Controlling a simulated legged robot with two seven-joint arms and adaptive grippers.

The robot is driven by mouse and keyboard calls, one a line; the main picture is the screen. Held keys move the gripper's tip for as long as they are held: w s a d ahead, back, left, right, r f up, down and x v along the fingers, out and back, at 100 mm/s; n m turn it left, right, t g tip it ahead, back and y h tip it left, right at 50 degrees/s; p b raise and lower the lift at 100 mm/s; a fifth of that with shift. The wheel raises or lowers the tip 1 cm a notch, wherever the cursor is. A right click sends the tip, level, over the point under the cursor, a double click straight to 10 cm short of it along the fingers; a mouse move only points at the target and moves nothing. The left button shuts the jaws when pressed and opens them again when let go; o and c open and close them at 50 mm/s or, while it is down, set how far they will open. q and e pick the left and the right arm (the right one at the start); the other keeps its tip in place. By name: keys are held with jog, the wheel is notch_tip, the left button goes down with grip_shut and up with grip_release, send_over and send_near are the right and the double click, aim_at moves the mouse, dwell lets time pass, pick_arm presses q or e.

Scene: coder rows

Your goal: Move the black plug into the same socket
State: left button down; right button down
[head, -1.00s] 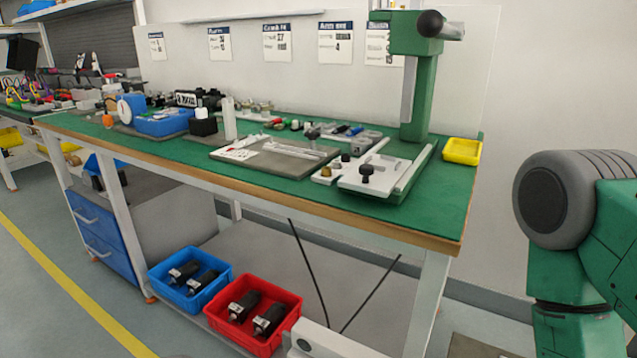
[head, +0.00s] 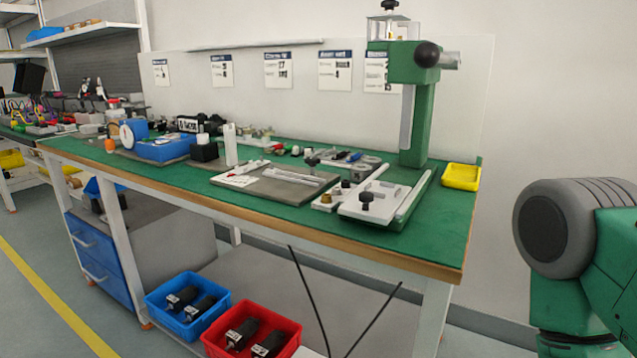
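Neither of my grippers is in view. A green and grey link of my own arm fills the lower right of the head view. No plug or socket can be made out with certainty. A small black knob-like piece (head: 366,199) stands upright on a white fixture plate (head: 385,214) at the right part of the green-topped bench (head: 438,236). A grey plate (head: 262,189) with a white card lies to its left. Dark pieces with light ends lie in a blue bin (head: 153,305) and a red bin (head: 293,334) below the bench.
A green press stand (head: 418,125) rises behind the white plate. A yellow tray (head: 461,177) sits at the bench's right end. A blue device (head: 166,148) and clutter cover the back left. The front bench strip is fairly clear; drawers (head: 103,258) stand below.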

pick_arm(q)
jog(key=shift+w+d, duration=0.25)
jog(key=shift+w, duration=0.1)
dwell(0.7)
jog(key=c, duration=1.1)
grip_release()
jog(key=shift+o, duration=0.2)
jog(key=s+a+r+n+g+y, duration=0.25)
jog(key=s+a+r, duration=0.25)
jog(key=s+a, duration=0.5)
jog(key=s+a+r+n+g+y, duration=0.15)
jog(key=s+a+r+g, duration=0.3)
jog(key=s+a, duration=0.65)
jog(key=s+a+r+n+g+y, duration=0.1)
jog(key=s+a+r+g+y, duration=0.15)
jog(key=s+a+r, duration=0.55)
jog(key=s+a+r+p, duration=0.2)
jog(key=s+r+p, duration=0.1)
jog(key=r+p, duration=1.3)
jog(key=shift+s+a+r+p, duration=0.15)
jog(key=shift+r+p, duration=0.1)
jog(key=shift+p, duration=0.8)
